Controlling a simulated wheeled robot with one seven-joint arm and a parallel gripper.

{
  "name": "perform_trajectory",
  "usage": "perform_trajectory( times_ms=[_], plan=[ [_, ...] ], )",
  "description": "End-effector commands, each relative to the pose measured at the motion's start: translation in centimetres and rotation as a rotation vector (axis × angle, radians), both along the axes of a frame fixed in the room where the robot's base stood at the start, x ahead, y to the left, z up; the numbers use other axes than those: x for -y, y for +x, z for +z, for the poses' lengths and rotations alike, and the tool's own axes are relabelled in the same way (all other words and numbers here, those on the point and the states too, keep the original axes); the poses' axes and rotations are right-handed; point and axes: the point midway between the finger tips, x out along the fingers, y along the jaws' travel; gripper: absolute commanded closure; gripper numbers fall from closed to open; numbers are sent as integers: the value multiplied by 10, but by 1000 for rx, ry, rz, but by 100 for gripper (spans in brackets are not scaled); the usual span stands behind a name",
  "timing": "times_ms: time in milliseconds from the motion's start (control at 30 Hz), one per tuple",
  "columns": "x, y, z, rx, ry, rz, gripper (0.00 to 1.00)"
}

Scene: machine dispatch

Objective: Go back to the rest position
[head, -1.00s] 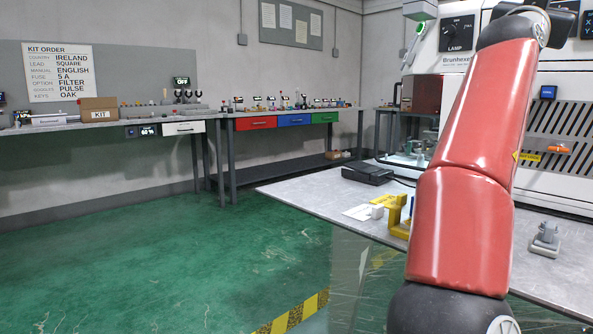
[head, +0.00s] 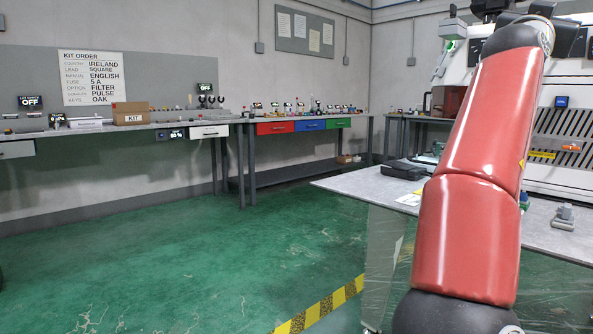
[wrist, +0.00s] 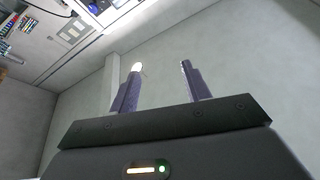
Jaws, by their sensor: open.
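My gripper (wrist: 160,80) shows in the wrist view with its two fingers spread apart and nothing between them. Behind the fingers is a plain grey surface, with a ceiling light and part of a machine at the upper left. In the head view my red arm rises on the right side, bent at the top. My gripper's fingers cannot be made out in the head view.
A metal table (head: 345,184) stands at right, partly behind my arm, with a black device (head: 403,170) on it. A large white machine (head: 572,80) is behind it. Workbenches (head: 262,121) line the back wall, with a KIT box (head: 131,114). Green floor (head: 190,260) is open at left.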

Motion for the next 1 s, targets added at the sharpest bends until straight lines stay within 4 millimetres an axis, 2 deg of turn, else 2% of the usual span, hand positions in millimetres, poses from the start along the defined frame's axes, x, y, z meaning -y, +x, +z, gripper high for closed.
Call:
perform_trajectory(
  times_ms=[33,267,467,567,667,700,767,800,833,900,967,1000],
  plan=[
    [9,-5,-4,-3,21,-4,52],
    [41,-14,-29,-28,116,-3,52],
    [78,-25,-71,-73,251,10,52],
    [96,-31,-104,-111,347,32,52],
    [110,-35,-151,-172,469,75,52],
    [111,-37,-174,-210,527,103,52],
    [103,-38,-215,-280,618,164,52],
    [90,-38,-242,-337,675,215,52],
    [77,-39,-261,-381,711,257,52],
    [39,-41,-301,-491,768,355,52],
    [2,-46,-328,-584,793,437,52],
    [-24,-52,-344,-647,799,491,52]
  ],
)
